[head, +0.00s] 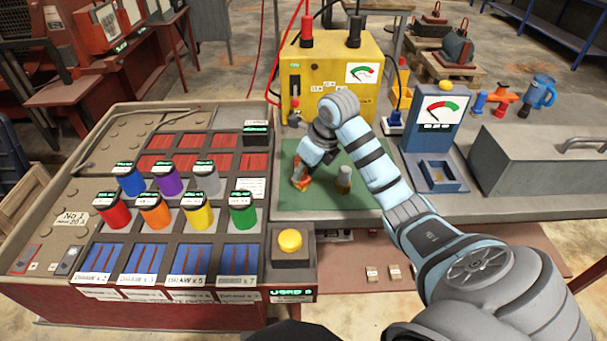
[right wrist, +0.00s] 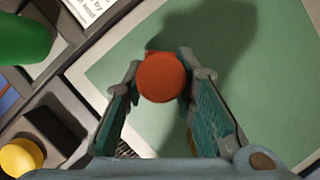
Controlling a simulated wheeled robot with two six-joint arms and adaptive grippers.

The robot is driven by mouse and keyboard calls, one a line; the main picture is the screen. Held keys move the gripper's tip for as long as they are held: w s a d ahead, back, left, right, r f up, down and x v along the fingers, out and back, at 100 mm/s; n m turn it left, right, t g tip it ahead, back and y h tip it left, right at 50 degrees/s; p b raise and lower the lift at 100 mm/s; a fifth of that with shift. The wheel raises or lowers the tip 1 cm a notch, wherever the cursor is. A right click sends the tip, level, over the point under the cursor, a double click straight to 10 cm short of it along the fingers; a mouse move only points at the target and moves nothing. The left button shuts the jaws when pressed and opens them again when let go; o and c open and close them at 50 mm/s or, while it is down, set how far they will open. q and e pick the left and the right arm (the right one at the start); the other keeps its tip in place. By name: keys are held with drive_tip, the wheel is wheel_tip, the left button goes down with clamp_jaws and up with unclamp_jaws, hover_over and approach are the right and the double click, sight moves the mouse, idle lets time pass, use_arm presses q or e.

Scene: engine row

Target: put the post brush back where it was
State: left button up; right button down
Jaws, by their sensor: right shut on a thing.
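My right gripper (head: 302,172) points down low over the green mat (head: 290,203). It is shut on an orange-red thing with a round top, which I take for the post brush (head: 300,182). In the right wrist view the round orange-red top of the post brush (right wrist: 162,78) sits between the two fingertips of the right gripper (right wrist: 163,82). Its lower part is hidden, so I cannot tell whether it touches the mat. My left gripper is not in view.
A small pale post-like thing (head: 344,180) stands on the mat, right of the gripper. A yellow box with a dial (head: 335,90) is behind. A blue gauge stand (head: 437,125) is to the right. Coloured cylinders, including a green one (head: 243,212), stand on the left panel.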

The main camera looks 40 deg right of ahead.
drive_tip(key=shift+s, duration=0.3)
drive_tip(key=shift+f, duration=0.1)
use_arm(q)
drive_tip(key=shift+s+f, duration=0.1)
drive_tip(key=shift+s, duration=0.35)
use_arm(e)
drive_tip(key=c, duration=1.3)
unclamp_jaws()
drive_tip(key=shift+r, duration=0.25)
use_arm(q)
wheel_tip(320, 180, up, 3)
drive_tip(key=p, duration=0.2)
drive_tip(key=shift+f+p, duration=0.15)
drive_tip(key=shift+p, duration=0.15)
use_arm(e)
drive_tip(key=v, duration=1.1)
drive_tip(key=shift+r, duration=0.35)
drive_tip(key=shift+s+d, duration=0.1)
drive_tip(key=shift+s, duration=0.05)
